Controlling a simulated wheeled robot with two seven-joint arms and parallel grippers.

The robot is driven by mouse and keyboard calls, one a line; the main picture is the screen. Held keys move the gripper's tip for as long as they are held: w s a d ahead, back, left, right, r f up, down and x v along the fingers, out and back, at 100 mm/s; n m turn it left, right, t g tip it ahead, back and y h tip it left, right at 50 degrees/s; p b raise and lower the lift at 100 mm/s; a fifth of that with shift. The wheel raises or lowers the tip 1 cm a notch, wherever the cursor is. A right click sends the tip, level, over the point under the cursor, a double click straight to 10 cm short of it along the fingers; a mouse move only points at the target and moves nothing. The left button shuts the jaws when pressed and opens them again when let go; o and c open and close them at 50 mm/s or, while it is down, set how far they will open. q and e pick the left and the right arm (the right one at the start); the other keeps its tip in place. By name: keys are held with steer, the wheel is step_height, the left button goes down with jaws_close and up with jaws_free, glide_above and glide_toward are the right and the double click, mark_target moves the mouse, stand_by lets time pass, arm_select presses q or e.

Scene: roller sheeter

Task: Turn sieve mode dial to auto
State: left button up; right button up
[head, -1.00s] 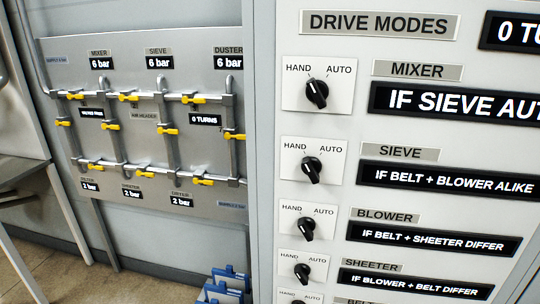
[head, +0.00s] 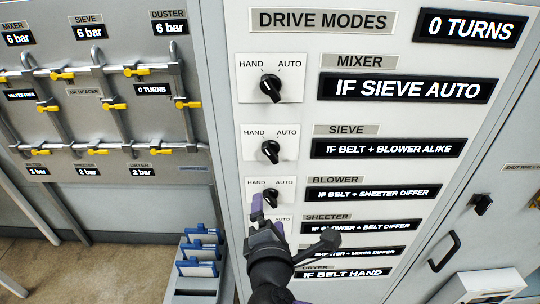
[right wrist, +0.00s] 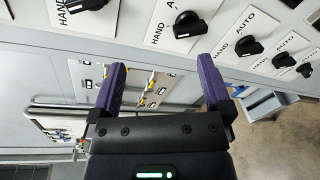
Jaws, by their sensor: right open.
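The sieve mode dial (head: 270,152) is a black knob on a white plate marked HAND at left and AUTO at right. Its bar seems to lean up-left toward HAND, but the pointer mark is too small to be sure. My right gripper (head: 268,214) is open and empty, with purple fingers. In the head view it shows below the sieve dial, over the lower part of the blower plate and the sheeter plate. In the right wrist view the open gripper (right wrist: 162,64) has several dials beyond and above its fingers; which is the sieve dial I cannot tell. My left gripper is out of view.
The mixer dial (head: 271,88) is above the sieve dial and the blower dial (head: 270,197) below. The sieve sign (head: 388,149) reads IF BELT + BLOWER ALIKE. A pipe panel with yellow valves (head: 115,106) is at left. Blue-and-white items (head: 198,250) stand low beside the cabinet.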

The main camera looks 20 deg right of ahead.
steer(key=t, duration=0.2)
glide_toward(270, 157)
steer(key=shift+h, duration=0.4)
steer(key=p+x, duration=0.1)
steer(key=x, duration=0.8)
steer(key=shift+w, duration=0.45)
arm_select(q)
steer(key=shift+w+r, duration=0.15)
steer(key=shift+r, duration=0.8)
arm_select(e)
steer(key=shift+f, duration=0.1)
steer(key=c, duration=1.2)
steer(key=shift+c, duration=0.2)
